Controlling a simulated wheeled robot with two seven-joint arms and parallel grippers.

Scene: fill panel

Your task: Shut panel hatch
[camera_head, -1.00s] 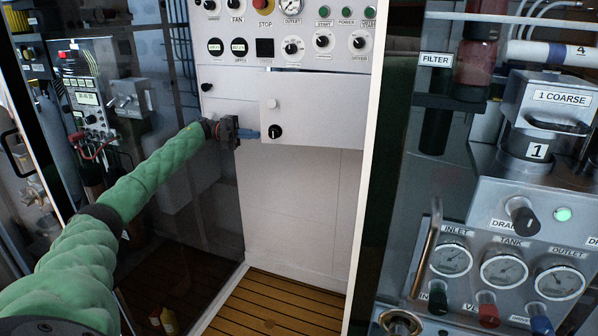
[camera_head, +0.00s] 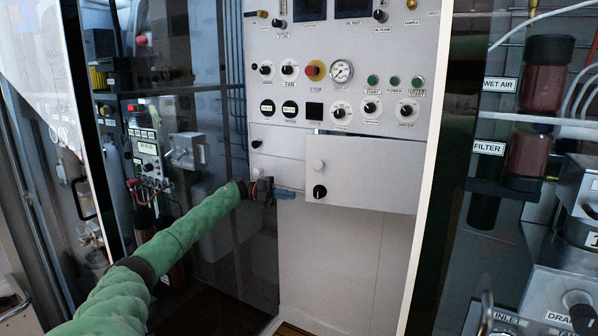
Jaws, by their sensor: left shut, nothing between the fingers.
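The panel hatch (camera_head: 375,180) is a white rectangular door on the lower part of the white control panel (camera_head: 275,92). It has a pale knob and a black knob near its left edge. It stands out from the panel, with a thin gap along its top edge, so it looks ajar. My left gripper (camera_head: 287,194), on the green arm, is at the hatch's lower left edge. Its blue fingertips are shut with nothing between them. They point right at the edge; I cannot tell whether they touch it. My right gripper is not in view.
Knobs, buttons, a red stop button (camera_head: 313,70) and a gauge (camera_head: 341,70) sit above the hatch. A dark glassy wall is left of the panel. A white post (camera_head: 428,180) stands at its right, with filter equipment (camera_head: 530,150) beyond. Below the hatch is plain white panel.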

